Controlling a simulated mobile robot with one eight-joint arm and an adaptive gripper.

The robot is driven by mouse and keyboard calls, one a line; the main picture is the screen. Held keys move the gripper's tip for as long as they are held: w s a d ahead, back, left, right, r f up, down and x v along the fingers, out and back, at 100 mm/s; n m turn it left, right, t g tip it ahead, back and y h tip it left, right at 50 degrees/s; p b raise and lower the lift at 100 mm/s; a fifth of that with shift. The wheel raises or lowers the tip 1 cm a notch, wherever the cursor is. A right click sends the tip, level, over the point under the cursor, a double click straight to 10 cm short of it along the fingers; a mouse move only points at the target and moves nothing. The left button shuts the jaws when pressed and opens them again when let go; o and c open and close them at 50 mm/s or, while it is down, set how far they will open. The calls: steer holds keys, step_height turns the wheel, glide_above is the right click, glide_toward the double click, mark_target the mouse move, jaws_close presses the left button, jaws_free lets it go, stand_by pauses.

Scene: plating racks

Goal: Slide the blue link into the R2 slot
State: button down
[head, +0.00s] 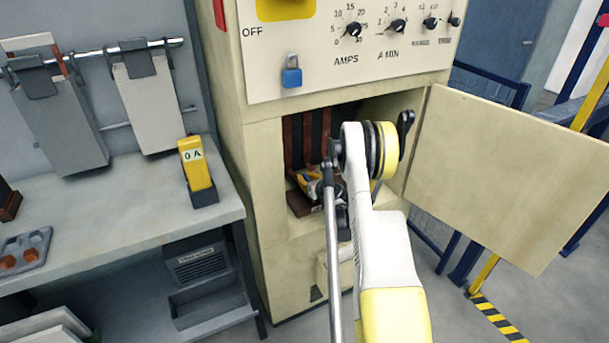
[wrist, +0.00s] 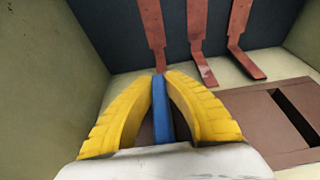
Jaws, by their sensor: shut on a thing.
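My gripper (wrist: 158,100) is shut on the blue link (wrist: 161,108), which stands between the yellow fingers in the wrist view. In the head view my gripper (head: 310,182) is inside the open cabinet, low near its floor, and the link cannot be made out there. A brown slotted base (wrist: 265,116) lies below and to the right of the fingers, with one dark slot (wrist: 297,118) showing at the right. Part of the base is hidden under my gripper. No R2 mark can be read. I cannot tell whether the link touches the base.
Several copper-red bars (wrist: 198,45) with bent feet hang at the back wall. The cabinet door (head: 510,170) stands open to the right. A cabinet side wall (wrist: 45,90) is close on the left. A workbench (head: 120,205) with a yellow meter (head: 196,165) stands left.

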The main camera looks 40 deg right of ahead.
steer(key=shift+f, duration=0.25)
steer(key=c, duration=1.5)
jaws_free()
steer(key=shift+o, duration=0.2)
steer(key=v, duration=0.7)
steer(key=shift+s+r, duration=0.15)
steer(key=shift+s, duration=0.1)
